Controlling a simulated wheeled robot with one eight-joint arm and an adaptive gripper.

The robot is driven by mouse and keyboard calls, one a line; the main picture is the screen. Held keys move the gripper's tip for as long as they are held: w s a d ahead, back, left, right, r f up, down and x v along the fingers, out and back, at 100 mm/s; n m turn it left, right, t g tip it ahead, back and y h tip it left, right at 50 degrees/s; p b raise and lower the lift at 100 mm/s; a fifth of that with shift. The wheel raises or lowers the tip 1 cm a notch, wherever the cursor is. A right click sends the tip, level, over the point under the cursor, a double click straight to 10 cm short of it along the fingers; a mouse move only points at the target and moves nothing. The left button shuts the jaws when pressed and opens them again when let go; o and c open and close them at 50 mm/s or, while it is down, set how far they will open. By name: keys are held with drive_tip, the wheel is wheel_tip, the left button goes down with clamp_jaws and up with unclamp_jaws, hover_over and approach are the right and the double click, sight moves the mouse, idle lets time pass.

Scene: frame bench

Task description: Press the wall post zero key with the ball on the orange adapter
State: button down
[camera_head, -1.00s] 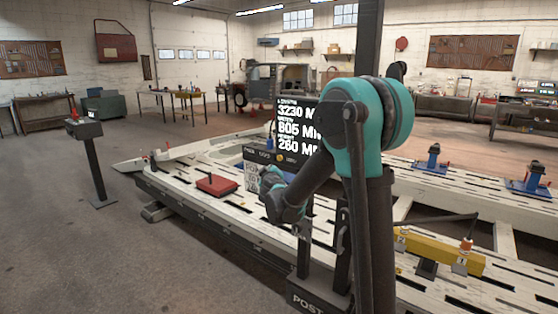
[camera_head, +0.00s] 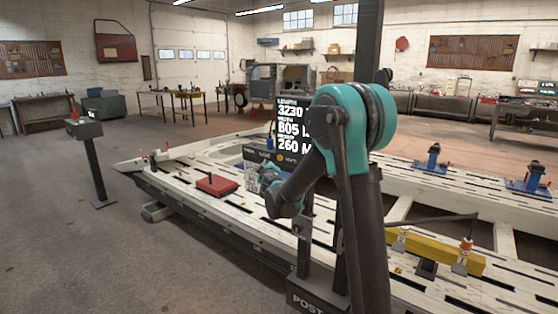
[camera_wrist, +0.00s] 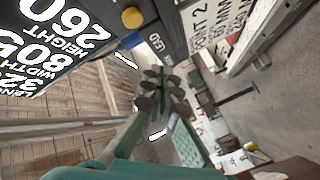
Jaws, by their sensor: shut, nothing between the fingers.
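The wall post's dark screen (camera_head: 291,128) shows white readings, partly hidden behind my arm. Below it is a panel with a round yellow-orange button (camera_head: 280,157); this button also shows in the wrist view (camera_wrist: 132,17). The key labels are too small or cut off for me to pick out the zero key. My gripper (camera_wrist: 160,85) is shut and empty, in front of the panel and apart from the button. A small orange piece (camera_head: 466,244), perhaps the orange adapter, stands on the yellow beam at the right; no ball is clear.
The pale slotted frame bench (camera_head: 180,187) lies around the post, with a red block (camera_head: 217,185) on it. The yellow beam (camera_head: 435,250) and blue clamps (camera_head: 433,158) are at the right. A dark pedestal (camera_head: 93,165) stands at the left. The floor at the front left is clear.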

drive_tip(key=shift+w+d, duration=1.9)
drive_tip(key=shift+w, duration=0.25)
drive_tip(key=shift+w+d, duration=0.1)
drive_tip(key=shift+w+d, duration=0.2)
drive_tip(key=shift+w+d, duration=0.35)
drive_tip(key=shift+w, duration=0.05)
idle(0.8)
drive_tip(key=shift+s+a, duration=0.1)
idle(0.3)
drive_tip(key=shift+s+a, duration=0.5)
drive_tip(key=shift+s, duration=0.1)
drive_tip(key=shift+s+a, duration=1.7)
drive_tip(key=shift+s, duration=0.2)
